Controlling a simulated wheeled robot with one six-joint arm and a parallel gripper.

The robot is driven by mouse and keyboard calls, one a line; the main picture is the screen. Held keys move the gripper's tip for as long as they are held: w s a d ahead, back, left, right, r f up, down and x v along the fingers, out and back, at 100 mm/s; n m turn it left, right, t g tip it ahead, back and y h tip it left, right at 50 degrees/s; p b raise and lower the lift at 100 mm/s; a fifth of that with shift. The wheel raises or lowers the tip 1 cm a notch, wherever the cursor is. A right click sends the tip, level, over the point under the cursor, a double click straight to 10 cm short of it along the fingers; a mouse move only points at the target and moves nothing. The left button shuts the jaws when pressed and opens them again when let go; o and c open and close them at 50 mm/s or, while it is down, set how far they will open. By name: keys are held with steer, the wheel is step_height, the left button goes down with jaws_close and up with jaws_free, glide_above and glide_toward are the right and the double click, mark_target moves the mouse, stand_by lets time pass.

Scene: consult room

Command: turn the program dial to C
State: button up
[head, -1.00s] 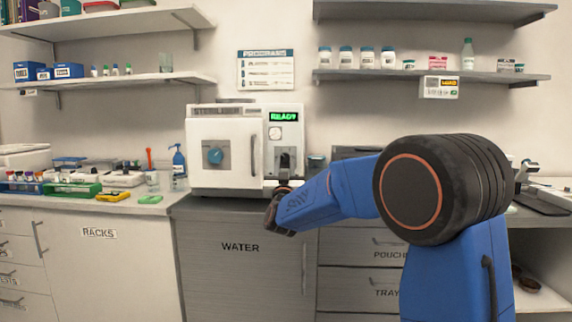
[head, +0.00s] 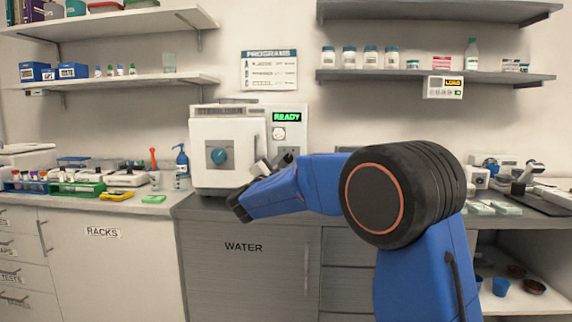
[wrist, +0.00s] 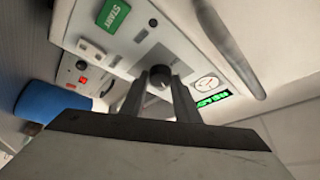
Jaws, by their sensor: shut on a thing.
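The white sterilizer (head: 228,127) stands on the counter with a green READY display (head: 287,117) on its right-hand panel. The program dial (wrist: 158,76), a dark round knob, shows in the wrist view between the display and the green START button (wrist: 113,13). My gripper (wrist: 158,78) has its two fingers on either side of this knob and is shut on it. The dial's letters and pointer setting cannot be read.
A round gauge (wrist: 207,84) sits beside the dial, and the door handle (wrist: 236,45) is close by. A PROGRAMS chart (head: 269,70) hangs above. A blue-topped bottle (head: 181,166) and racks stand at left.

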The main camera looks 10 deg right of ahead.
steer(key=m+g, duration=0.1)
steer(key=m, duration=0.1)
steer(key=m+g, duration=0.1)
steer(key=m, duration=0.1)
steer(key=shift+a+r+m, duration=0.15)
steer(key=shift+r+m, duration=0.05)
steer(key=shift+m, duration=0.1)
steer(key=m+g, duration=0.2)
steer(key=m, duration=0.1)
steer(key=shift+r+m, duration=0.2)
steer(key=shift+m, duration=0.1)
steer(key=m+g+y, duration=0.1)
steer(key=m, duration=0.2)
steer(key=shift+r+y, duration=0.2)
steer(key=shift+y, duration=0.2)
steer(key=shift+m+y, duration=0.6)
steer(key=shift+m, duration=0.5)
steer(key=shift+g, duration=0.3)
steer(key=o, duration=1)
steer(key=shift+o, duration=0.2)
steer(key=shift+r, duration=0.1)
